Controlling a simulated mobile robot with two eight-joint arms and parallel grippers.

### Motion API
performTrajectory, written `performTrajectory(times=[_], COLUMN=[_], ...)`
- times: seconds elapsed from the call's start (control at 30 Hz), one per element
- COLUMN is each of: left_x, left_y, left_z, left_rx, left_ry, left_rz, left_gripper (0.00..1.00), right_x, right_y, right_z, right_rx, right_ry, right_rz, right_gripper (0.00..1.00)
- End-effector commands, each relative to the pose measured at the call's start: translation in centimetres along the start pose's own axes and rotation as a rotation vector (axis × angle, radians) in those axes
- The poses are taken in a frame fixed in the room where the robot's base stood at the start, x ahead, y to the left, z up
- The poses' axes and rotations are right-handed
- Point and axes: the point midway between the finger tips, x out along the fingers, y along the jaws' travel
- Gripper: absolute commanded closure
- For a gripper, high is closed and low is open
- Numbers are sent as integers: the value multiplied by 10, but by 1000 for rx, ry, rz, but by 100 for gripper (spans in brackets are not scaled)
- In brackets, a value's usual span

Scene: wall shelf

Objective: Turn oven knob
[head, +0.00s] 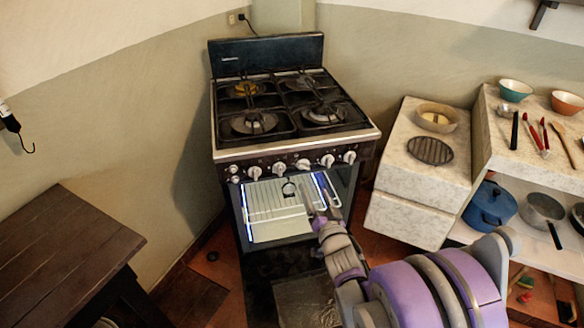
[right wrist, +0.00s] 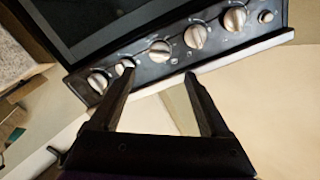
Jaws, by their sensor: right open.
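The oven (head: 342,188) is a dark stove with a gas hob on top and a front panel carrying a row of silver knobs (head: 303,164). My right gripper (head: 316,196) is in front of the oven door, below the knob row in the head view. In the right wrist view its two fingers (right wrist: 158,74) are open and empty, pointing at the panel. A middle knob (right wrist: 160,51) shows just past the gap between the fingertips. The left fingertip overlaps the edge of a smaller knob (right wrist: 124,67); I cannot tell if they touch. My left gripper is not in view.
A white counter (head: 395,165) with a round pan stands right of the oven. A shelf at the far right holds bowls, utensils, a blue pot (head: 490,207) and a saucepan (head: 541,211). A dark wooden table (head: 65,245) is at the lower left. Floor shows between table and oven.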

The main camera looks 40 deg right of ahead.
Motion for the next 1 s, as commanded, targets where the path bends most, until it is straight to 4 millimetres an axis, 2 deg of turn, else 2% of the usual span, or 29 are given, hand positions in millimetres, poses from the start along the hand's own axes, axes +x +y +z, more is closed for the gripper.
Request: performTrajectory(times=[0.3, 0.5, 0.7, 0.97, 1.0], left_x=[8, 11, 12, 12, 12], left_y=[0, 0, 0, 0, 0], left_z=[3, 4, 4, 4, 4], left_rx=[0, 0, 0, 0, 0], left_ry=[-3, -4, -5, -5, -5], left_rz=[0, 0, 0, 0, 0], left_gripper=[62, 62, 62, 62, 62], right_x=[57, 88, 101, 102, 102], right_y=[0, 0, 0, 0, 0], right_z=[2, 2, 1, 1, 1], right_rx=[-1, -1, -2, -2, -2], right_ry=[-3, -3, -3, -3, -3], right_rz=[1, 1, 2, 2, 2], right_gripper=[20, 20, 20, 20, 25])
